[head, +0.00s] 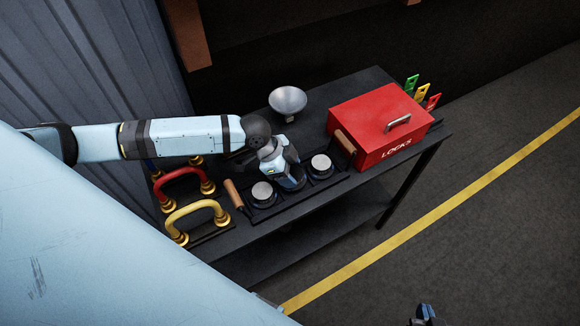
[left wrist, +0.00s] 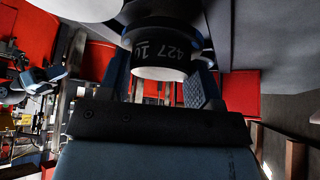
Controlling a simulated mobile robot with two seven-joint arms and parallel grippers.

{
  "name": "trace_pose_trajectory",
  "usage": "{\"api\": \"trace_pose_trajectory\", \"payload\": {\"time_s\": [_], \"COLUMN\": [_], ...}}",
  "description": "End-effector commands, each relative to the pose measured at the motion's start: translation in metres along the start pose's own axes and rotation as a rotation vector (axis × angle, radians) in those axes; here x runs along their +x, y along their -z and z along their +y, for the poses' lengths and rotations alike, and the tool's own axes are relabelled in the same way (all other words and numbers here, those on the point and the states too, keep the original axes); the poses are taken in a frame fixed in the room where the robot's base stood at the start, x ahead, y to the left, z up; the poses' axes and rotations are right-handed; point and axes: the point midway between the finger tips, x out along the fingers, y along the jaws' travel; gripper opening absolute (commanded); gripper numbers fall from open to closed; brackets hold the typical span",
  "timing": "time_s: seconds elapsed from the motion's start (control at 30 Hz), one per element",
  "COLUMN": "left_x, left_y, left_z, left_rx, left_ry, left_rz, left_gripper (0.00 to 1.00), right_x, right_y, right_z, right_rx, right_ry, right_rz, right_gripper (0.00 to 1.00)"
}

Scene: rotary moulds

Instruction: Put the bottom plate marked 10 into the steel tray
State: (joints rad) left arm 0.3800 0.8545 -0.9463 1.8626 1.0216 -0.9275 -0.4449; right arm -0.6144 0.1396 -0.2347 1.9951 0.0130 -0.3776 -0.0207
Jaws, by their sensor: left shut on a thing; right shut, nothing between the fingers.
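My left gripper (head: 291,182) points down over the dark carrier with wooden handles, between two round pieces with pale tops. In the left wrist view it is shut on a dark round plate marked 427 and 10 (left wrist: 160,52), with a finger on either side. The plate's pale face shows. In the head view the arm mostly hides this plate, and I cannot tell if it touches the carrier. The steel tray (head: 288,99), a shiny round dish, stands behind my left gripper on the table. My right gripper (head: 425,313) is shut and empty, low at the bottom edge.
The carrier holds a left round piece (head: 263,191) and a right one (head: 321,164). A red LOCKS box (head: 375,118) stands at right, with coloured tags (head: 421,91) behind. Red (head: 182,180) and yellow (head: 193,210) handles stand at left. The dark table (head: 350,88) is bare around the dish.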

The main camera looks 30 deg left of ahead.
Motion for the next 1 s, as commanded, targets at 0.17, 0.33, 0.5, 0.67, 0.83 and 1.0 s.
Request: {"api": "trace_pose_trajectory", "payload": {"time_s": [0.17, 0.33, 0.5, 0.67, 0.83, 1.0], "left_x": [-0.001, 0.000, 0.002, 0.005, 0.008, 0.010], "left_y": [0.001, 0.001, 0.000, -0.002, -0.003, -0.005], "left_z": [-0.001, -0.001, -0.001, 0.000, 0.000, 0.000], "left_rx": [0.001, 0.001, 0.001, 0.001, 0.001, 0.001], "left_ry": [0.001, 0.001, 0.001, 0.001, 0.001, 0.001], "left_rz": [0.003, 0.003, 0.003, 0.003, 0.003, 0.003], "left_gripper": [0.25, 0.25, 0.25, 0.25, 0.25, 0.25], "right_x": [0.000, 0.000, 0.001, 0.002, 0.002, 0.003], "right_y": [0.000, 0.000, -0.001, -0.003, -0.004, -0.005], "right_z": [0.000, 0.000, 0.000, 0.000, 0.000, 0.000], "right_rx": [0.000, 0.000, 0.000, 0.000, 0.000, 0.000], "right_ry": [0.000, 0.001, 0.001, 0.001, 0.001, 0.000], "right_rz": [0.000, 0.000, 0.000, -0.001, -0.003, -0.003], "right_gripper": [0.00, 0.00, 0.00, 0.00, 0.00, 0.00]}}
